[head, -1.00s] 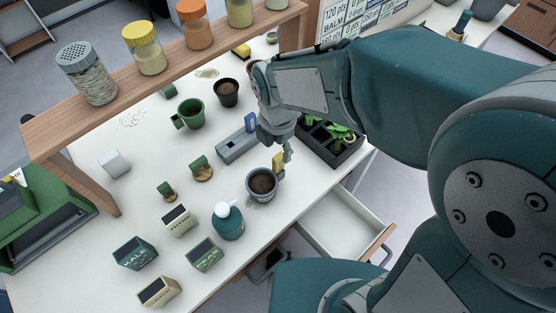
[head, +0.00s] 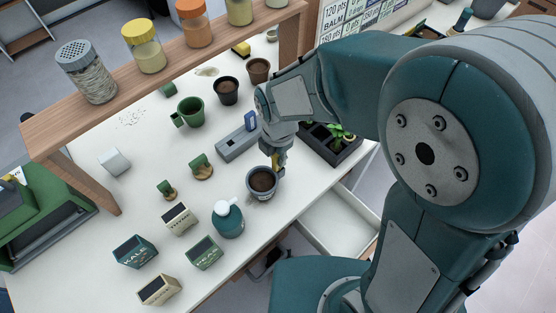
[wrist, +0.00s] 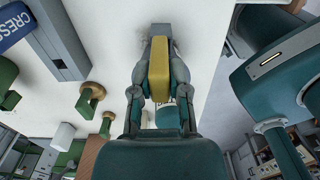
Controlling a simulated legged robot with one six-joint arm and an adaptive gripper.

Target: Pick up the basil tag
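A yellow tag (head: 283,158) stands at the right rim of a blue-grey pot of soil (head: 262,181). I take it for the basil tag, but no lettering on it can be read. My gripper (head: 281,163) points down at the tag beside the pot. In the wrist view the yellow tag (wrist: 159,72) lies between my two fingers (wrist: 160,80), which press close on both its sides. The tag's lower end and the fingertips are partly hidden.
A grey holder with a blue tag (head: 249,121) stands just behind left. A dark seedling tray (head: 330,150) is close on the right. A teal bottle with a white top (head: 228,218) stands in front left. An open drawer (head: 335,220) lies below the table edge.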

